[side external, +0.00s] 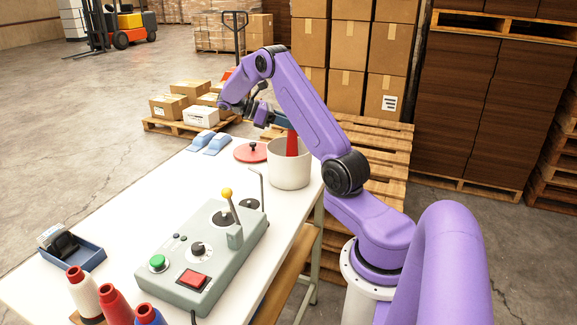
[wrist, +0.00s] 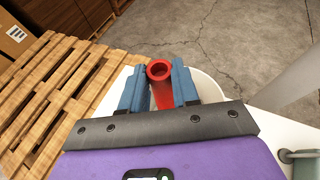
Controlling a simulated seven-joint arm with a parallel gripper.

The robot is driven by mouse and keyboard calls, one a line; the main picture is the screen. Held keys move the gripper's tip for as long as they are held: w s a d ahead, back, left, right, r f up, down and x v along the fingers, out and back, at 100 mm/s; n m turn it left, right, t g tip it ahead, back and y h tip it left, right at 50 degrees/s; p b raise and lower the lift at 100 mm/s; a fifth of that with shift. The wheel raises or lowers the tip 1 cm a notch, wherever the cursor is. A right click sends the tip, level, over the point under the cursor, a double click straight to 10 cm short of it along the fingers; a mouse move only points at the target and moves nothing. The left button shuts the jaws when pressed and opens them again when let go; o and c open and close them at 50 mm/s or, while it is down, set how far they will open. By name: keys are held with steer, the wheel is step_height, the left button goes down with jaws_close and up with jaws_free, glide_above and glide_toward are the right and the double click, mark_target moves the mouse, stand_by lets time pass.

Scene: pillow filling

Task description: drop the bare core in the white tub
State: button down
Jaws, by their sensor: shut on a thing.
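The bare core is a red hollow tube (side external: 292,143) with no thread visible on it. In the wrist view its open round top (wrist: 159,70) stands between my two blue fingers. My gripper (wrist: 158,88) is shut on it near its upper end and holds it roughly upright. In the side view my gripper (side external: 284,122) is above the white tub (side external: 289,176), and the core reaches down within the tub's mouth. The core's lower end is hidden by the near wall. The tub's rim also shows in the wrist view (wrist: 209,87), partly covered by my fingers.
A red lid (side external: 251,153) with a black knob lies left of the tub. A grey control box (side external: 203,254) with a yellow-knobbed lever stands nearer. White, red and blue cones (side external: 112,301) and a blue tray (side external: 73,253) are at lower left. Wooden pallets (side external: 376,145) lie behind the table.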

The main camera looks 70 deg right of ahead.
steer(key=c, duration=0.8)
jaws_free()
steer(key=shift+o, duration=0.2)
steer(key=v, duration=0.7)
steer(key=shift+w, duration=0.2)
steer(key=shift+a, duration=0.15)
